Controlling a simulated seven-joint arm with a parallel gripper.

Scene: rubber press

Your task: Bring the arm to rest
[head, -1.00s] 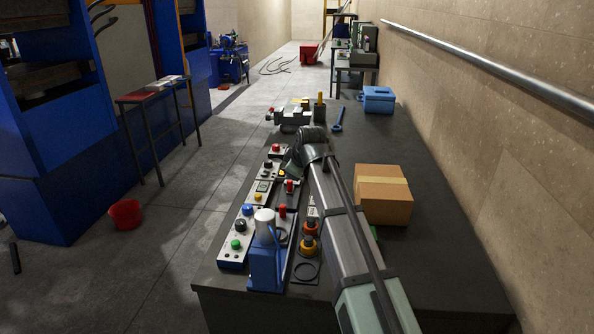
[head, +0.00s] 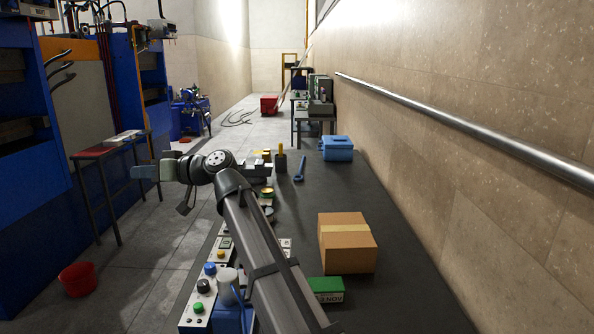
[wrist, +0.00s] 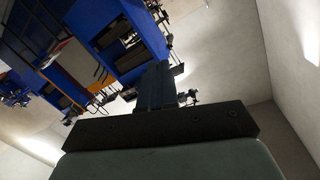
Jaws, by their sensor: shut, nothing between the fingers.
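My gripper (head: 145,172) shows in the head view, raised at the left of the dark workbench (head: 375,205) and pointing left toward the blue presses. It is shut and empty. It appears to be out past the bench's left edge, touching nothing. My arm crosses the bench from the bottom middle up to the wrist and hides part of the control boxes. In the wrist view, my gripper (wrist: 157,85) stands out dark against the tilted room, with blue presses beyond it.
A cardboard box (head: 347,250) and a green box (head: 327,290) sit right of my arm. Control boxes with buttons (head: 198,307) line the bench's left edge. A vise (head: 258,168), blue wrench (head: 299,170) and blue case (head: 337,149) are at the back. A red bucket (head: 77,279) is on the floor.

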